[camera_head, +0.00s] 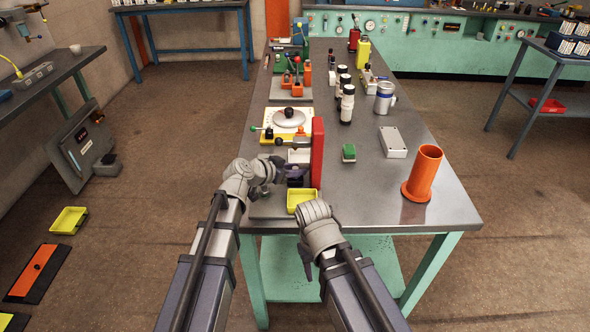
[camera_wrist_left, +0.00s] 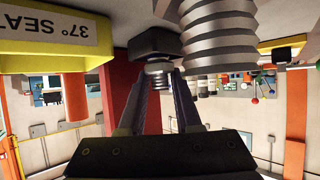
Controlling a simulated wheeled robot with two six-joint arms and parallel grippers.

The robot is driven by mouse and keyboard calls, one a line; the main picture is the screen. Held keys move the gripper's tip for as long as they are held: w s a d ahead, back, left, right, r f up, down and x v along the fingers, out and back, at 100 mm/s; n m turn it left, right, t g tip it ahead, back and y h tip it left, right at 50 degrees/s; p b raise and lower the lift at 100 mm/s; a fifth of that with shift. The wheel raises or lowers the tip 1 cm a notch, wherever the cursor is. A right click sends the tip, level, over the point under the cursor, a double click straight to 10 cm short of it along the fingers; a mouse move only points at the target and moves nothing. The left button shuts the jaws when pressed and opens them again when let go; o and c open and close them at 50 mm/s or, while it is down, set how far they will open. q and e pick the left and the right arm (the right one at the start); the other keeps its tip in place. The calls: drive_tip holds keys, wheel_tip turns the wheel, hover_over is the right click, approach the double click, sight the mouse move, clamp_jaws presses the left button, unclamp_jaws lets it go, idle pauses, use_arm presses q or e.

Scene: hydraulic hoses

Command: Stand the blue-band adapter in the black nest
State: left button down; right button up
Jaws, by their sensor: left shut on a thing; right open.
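In the left wrist view, which is upside down, my left gripper (camera_wrist_left: 158,90) is shut on a small silver threaded adapter (camera_wrist_left: 157,76). The black nest (camera_wrist_left: 155,42) is a small dark block on the bench side of the adapter. The adapter's end is at or very close to the nest; I cannot tell whether it is seated. No blue band shows clearly on it. In the head view my left gripper (camera_head: 279,172) is low over the bench's near left end, left of a red upright panel (camera_head: 318,150).
A large grey threaded fitting (camera_wrist_left: 222,45) stands close beside the nest. A yellow tray (camera_head: 301,197) lies near my right wrist; its label reads 37° SEAT.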

use_arm(q)
drive_tip(key=shift+f, duration=0.1)
idle(0.3)
drive_tip(key=c, duration=0.5)
unclamp_jaws()
drive_tip(key=p+v, duration=0.3)
drive_tip(key=v, duration=0.5)
drive_tip(key=shift+p, duration=0.4)
drive_tip(key=shift+w+f, duration=0.1)
drive_tip(key=shift+a, duration=0.1)
